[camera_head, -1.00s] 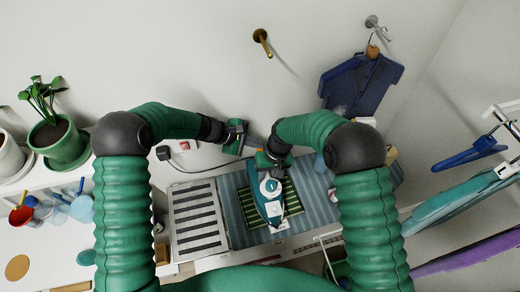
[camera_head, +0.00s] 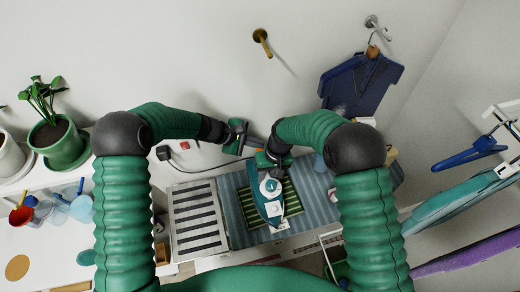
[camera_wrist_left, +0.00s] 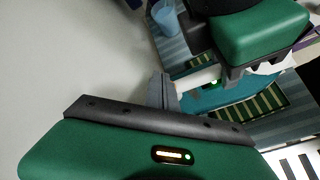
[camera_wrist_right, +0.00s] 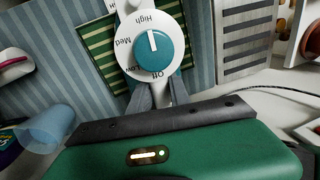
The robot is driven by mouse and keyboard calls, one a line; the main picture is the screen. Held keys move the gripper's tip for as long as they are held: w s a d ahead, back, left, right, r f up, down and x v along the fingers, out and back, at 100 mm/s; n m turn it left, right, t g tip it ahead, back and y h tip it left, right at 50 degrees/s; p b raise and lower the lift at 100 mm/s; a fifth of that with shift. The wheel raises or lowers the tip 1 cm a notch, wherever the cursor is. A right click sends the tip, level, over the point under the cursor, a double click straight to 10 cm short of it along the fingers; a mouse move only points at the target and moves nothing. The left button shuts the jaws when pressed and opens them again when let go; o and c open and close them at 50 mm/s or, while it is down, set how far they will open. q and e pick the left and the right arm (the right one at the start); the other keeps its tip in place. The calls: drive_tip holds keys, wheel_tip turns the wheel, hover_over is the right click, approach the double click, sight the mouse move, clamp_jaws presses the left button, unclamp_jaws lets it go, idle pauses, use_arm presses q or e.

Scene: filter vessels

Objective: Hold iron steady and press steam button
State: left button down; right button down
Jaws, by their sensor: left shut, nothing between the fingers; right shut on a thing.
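The teal and white iron (camera_head: 268,206) sits over a green striped pad (camera_head: 292,199) on the blue striped board. Its round dial (camera_wrist_right: 152,47), marked Off, Low, Med and High, shows large in the right wrist view. My right gripper (camera_head: 265,166) is shut on the iron at its rear end, just behind the dial. My left gripper (camera_head: 254,144) is shut and empty, a little above and left of the right gripper. In the left wrist view its closed fingertips (camera_wrist_left: 162,88) are close to the right gripper and apart from the iron. I cannot make out a steam button.
A slatted metal rest (camera_head: 198,217) lies left of the blue striped board (camera_head: 318,195). A wall socket with a red switch (camera_head: 184,146) and a cable are behind it. A translucent blue cup (camera_wrist_right: 47,128) stands near the right gripper. Garments hang at the right.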

idle(0.6)
use_arm(q)
drive_tip(key=shift+s+f, duration=0.1)
drive_tip(key=shift+f, duration=0.25)
drive_tip(key=shift+f, duration=0.35)
idle(0.6)
drive_tip(key=shift+r, duration=0.8)
drive_tip(key=shift+r, duration=2.5)
idle(0.5)
